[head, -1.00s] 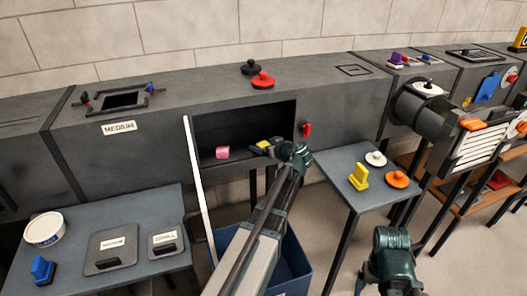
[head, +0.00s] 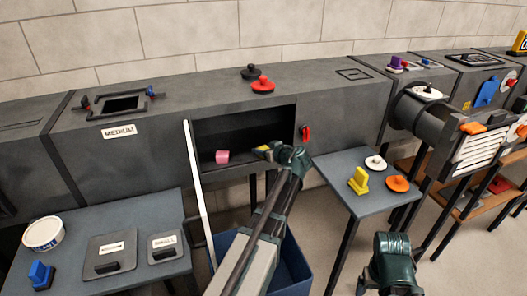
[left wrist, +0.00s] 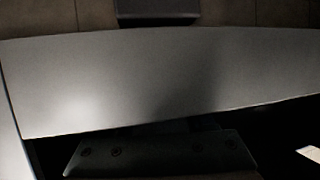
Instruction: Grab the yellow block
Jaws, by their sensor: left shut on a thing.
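The yellow block (head: 263,149) shows only as a small patch of yellow at the tip of my left gripper (head: 268,152), in the right part of the open duct hatch. My left gripper is shut on it, and its fingers and wrist hide most of the block. In the left wrist view a broad grey metal surface fills the middle and the block cannot be made out. Only a dark green part of my right arm shows at the lower right in the head view; its gripper is not in view.
A pink block (head: 222,156) sits left of my left gripper inside the duct (head: 245,120). A white strip (head: 201,195) stands at the opening's left edge. A blue bin (head: 292,268) is below. The right table (head: 345,185) holds a yellow brush (head: 358,181) and two discs.

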